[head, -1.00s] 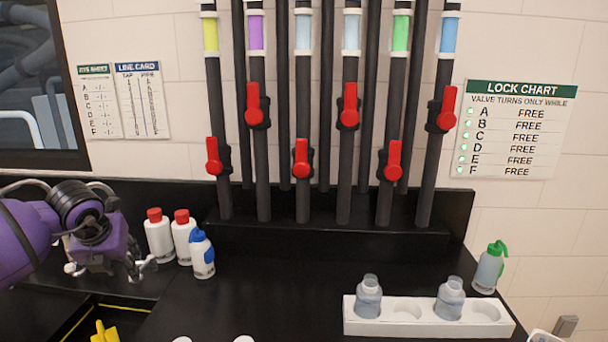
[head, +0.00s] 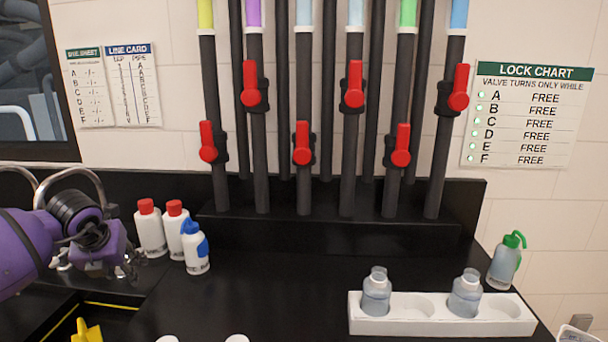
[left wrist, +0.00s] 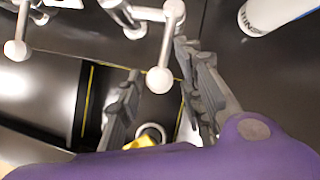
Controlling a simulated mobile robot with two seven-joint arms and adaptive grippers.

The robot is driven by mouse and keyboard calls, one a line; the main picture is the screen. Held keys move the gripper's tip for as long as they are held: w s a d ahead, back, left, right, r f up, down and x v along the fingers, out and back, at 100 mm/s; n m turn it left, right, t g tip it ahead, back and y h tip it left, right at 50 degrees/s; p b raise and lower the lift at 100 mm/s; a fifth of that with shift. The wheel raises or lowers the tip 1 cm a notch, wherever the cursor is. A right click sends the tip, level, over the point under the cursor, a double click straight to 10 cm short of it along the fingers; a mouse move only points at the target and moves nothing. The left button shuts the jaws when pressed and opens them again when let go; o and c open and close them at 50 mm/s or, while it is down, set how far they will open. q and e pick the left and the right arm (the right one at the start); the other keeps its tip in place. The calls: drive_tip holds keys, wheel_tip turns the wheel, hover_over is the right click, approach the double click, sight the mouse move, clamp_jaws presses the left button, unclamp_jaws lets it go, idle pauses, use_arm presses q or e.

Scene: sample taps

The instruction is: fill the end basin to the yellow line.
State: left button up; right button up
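The end basin (head: 30,337) is a dark sink at the lower left of the head view, with a yellow line (head: 113,306) along its wall. The left wrist view also shows the basin (left wrist: 104,82), its yellow line and a drain. My left gripper (head: 132,262) hovers by the chrome taps (head: 62,262) behind the basin. In the left wrist view my left gripper (left wrist: 160,62) has its fingers spread apart. A round-ended tap handle (left wrist: 160,80) shows between them; I cannot tell whether they touch it. No water shows running. My right gripper is out of view.
Red-handled valves (head: 302,145) sit on pipes at the back wall. Two red-capped bottles (head: 150,230) and a blue-topped bottle (head: 196,250) stand right of my left gripper. A white rack (head: 420,318) holds two bottles. A yellow object (head: 86,331) is in the basin.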

use_arm(q)
drive_tip(key=shift+w+f, duration=0.15)
drive_tip(key=shift+w+d, duration=0.35)
drive_tip(key=shift+d, duration=0.65)
drive_tip(key=shift+w+d, duration=0.35)
drive_tip(key=shift+d, duration=0.7)
drive_tip(key=shift+w+d, duration=0.35)
drive_tip(key=shift+d, duration=0.65)
idle(4.8)
